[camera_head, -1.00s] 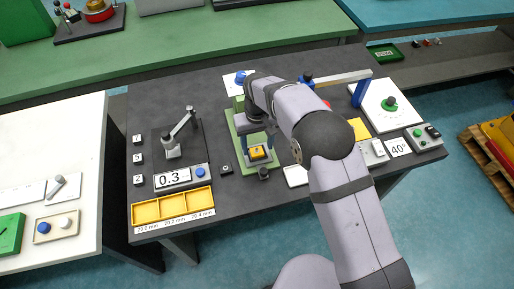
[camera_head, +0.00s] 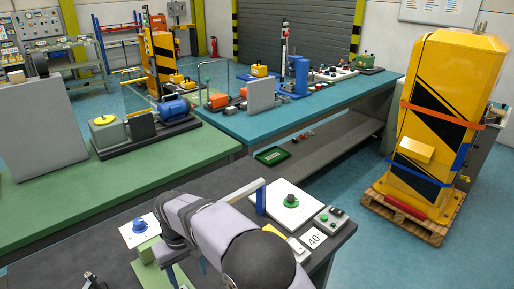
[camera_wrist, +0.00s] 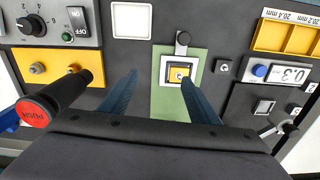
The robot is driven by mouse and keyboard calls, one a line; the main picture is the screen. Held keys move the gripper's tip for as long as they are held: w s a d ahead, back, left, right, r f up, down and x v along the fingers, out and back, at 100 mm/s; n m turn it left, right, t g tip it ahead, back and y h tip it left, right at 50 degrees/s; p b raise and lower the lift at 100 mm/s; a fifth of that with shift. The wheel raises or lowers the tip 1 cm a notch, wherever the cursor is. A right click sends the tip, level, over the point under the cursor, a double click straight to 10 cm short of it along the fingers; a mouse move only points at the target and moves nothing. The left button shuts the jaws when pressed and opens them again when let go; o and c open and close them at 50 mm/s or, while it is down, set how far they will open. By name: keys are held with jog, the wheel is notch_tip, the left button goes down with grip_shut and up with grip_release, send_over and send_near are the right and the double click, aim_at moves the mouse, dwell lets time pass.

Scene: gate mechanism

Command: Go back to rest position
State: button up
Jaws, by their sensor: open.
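My gripper (camera_wrist: 157,84) is open in the wrist view, its two dark blue fingers spread with nothing between them. Past the fingers is a green fixture (camera_wrist: 165,104) with a square yellow piece (camera_wrist: 180,74) in a pale frame, partly behind the right finger. My gripper appears above the bench, apart from the fixture. The green fixture (camera_head: 145,250) shows partly at the lower left of the arm.
A red PUSH button (camera_wrist: 36,111) on a dark stem is close to the left finger. A control box (camera_wrist: 45,22) and yellow tray (camera_wrist: 285,38) lie around.

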jog(key=s+d+r+m, duration=0.1)
jog(key=d+r+m, duration=0.1)
jog(key=d, duration=0.9)
jog(key=d+r+m, duration=0.1)
jog(key=d+m, duration=0.1)
jog(key=d, duration=0.9)
jog(key=s+d+f+m, duration=0.1)
jog(key=s+d+m, duration=0.3)
jog(key=s+d, duration=1)
jog(key=shift+d+f, duration=0.35)
jog(key=shift+f, duration=0.05)
